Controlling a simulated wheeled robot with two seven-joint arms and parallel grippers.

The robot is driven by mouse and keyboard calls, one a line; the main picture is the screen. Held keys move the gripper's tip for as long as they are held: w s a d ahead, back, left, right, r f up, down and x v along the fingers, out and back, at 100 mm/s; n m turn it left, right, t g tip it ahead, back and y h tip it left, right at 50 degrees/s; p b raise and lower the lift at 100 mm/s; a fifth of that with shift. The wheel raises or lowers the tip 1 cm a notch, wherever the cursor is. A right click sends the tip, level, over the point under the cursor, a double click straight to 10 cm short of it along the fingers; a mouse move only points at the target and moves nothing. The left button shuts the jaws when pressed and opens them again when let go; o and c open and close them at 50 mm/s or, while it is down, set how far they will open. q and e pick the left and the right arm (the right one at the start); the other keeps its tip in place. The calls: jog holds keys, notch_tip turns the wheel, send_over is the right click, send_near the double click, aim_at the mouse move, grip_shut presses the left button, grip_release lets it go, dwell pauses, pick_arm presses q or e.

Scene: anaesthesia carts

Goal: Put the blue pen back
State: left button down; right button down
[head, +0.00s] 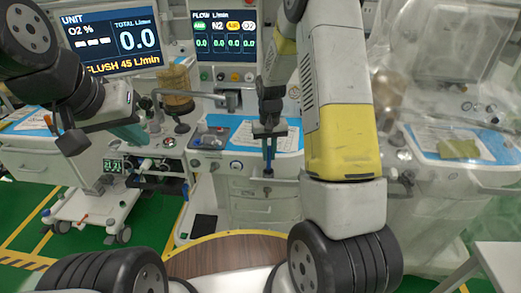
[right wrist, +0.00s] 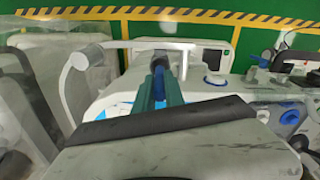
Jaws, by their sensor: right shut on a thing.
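My right gripper (head: 269,152) points down above the front edge of the middle cart. Its teal fingers, also in the right wrist view (right wrist: 160,95), are shut on the blue pen (right wrist: 158,78). The pen shows as a narrow blue strip between the fingers, and most of it is hidden by them. My left gripper (head: 131,135) is at the left, in front of the left cart, with a teal finger showing. Its jaw gap is hidden, and I see nothing held in it.
The middle cart has a blue-edged worktop (head: 285,140) with papers and a grey tray (head: 211,138). Drawers (head: 255,190) are below. Two screens (head: 112,38) stand behind. A brown round-edged table (head: 225,255) is close in front of me. A translucent cover hangs at the right.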

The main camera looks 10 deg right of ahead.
jog(key=shift+f, duration=1.85)
jog(key=c, duration=1.4)
grip_release()
jog(key=shift+f, duration=0.15)
notch_tip(320, 180, up, 12)
jog(key=shift+f, duration=0.1)
notch_tip(320, 180, up, 9)
jog(key=t, duration=0.1)
send_over(268, 168)
jog(key=s, duration=0.3)
jog(key=s+r+t+y, duration=0.2)
jog(key=s+r+t, duration=0.1)
jog(key=s+r, duration=0.75)
jog(key=s+a+t, duration=0.1)
jog(key=s+t, duration=0.1)
jog(key=s, duration=0.8)
jog(key=shift+a+r+n, duration=0.3)
jog(key=shift+a+n, duration=0.1)
